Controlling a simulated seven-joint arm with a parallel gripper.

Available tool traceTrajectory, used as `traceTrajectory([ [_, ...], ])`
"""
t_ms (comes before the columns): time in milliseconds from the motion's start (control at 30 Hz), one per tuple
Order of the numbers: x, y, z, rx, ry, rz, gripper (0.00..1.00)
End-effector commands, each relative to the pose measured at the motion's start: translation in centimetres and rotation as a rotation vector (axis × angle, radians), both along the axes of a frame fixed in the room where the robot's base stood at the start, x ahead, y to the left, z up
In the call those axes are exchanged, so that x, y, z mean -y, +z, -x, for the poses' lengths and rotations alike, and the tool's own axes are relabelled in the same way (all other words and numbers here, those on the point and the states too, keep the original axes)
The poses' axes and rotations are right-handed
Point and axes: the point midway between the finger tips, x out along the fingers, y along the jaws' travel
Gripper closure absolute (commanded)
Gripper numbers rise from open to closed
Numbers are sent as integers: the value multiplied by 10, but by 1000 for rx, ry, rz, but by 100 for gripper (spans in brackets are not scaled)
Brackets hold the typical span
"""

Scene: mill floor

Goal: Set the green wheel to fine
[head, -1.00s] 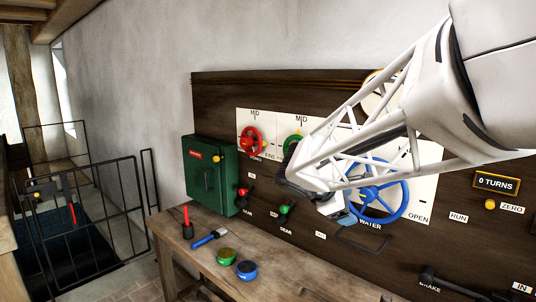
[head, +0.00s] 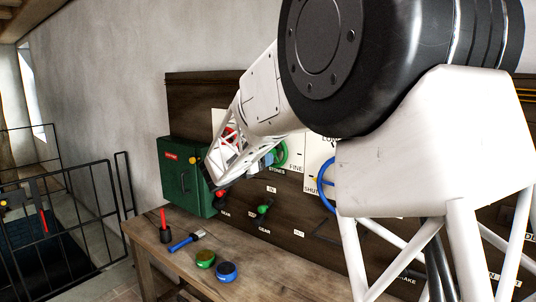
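The green wheel (head: 283,153) is on the dark wall panel, above the STONES label and left of the word FINE. Only its right part shows; my arm covers the rest, including any pointer or its handle. My gripper (head: 266,159) is at the end of the white lattice arm, close in front of the wheel's left side. Its fingers are mostly hidden, and I cannot tell whether they touch the wheel or are open or shut.
The red wheel (head: 229,133) is partly behind my arm, and the blue wheel (head: 323,186) is to the right. A green cabinet (head: 184,178) is left of the panel.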

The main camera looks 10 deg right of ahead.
Motion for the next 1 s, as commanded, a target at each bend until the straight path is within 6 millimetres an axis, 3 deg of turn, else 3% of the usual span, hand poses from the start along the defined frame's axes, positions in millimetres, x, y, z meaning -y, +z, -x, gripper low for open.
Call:
traceTrajectory([
  [567, -5, 0, -9, -7, 15, 34, 24],
  [1000, 23, -1, -37, -7, 14, 34, 24],
])
